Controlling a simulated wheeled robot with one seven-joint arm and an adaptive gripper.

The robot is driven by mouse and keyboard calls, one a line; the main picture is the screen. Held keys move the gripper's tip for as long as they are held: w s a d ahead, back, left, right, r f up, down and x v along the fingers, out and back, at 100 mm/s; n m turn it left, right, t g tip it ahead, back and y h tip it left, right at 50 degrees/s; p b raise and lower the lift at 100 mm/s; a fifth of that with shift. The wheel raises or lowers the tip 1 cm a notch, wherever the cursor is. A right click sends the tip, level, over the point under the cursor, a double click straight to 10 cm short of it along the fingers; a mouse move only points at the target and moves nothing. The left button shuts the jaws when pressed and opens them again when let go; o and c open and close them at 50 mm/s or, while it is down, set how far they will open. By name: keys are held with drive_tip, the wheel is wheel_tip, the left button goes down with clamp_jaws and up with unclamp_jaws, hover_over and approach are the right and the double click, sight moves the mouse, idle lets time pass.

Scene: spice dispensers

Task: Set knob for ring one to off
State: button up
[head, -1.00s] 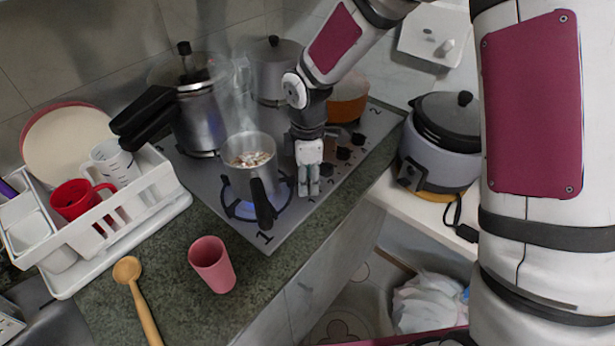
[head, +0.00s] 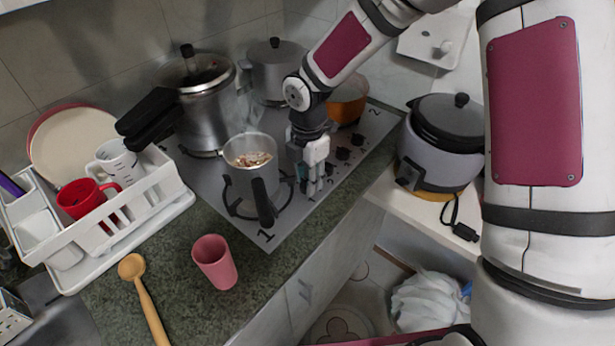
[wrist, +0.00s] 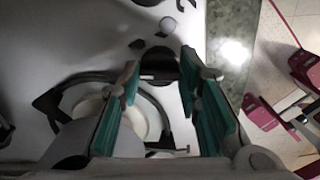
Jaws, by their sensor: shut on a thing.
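The stove (head: 205,185) has a burner marked 1 at its front, ring one (head: 237,210), with a small steel saucepan (head: 238,182) on it. No blue flame shows under the saucepan. My gripper (head: 314,190) points down at the stove's right edge, beside the saucepan. In the wrist view, the teal finger pads of my gripper (wrist: 168,95) stand either side of a dark knob (wrist: 158,66), the one nearest ring one. My gripper is shut on this knob. In the head view the fingers hide it, and its pointer cannot be read.
Other black knobs (head: 343,153) run along the stove edge behind my gripper. A pressure cooker (head: 200,115), a lidded pot (head: 272,75) and an orange pot (head: 347,103) stand behind. A rice cooker (head: 440,150) is to the right. A pink cup (head: 215,262) stands on the front counter.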

idle(0.4)
drive_tip(key=o, duration=1.2)
drive_tip(key=shift+c, duration=0.2)
drive_tip(key=shift+r, duration=0.1)
wheel_tip(320, 180, up, 12)
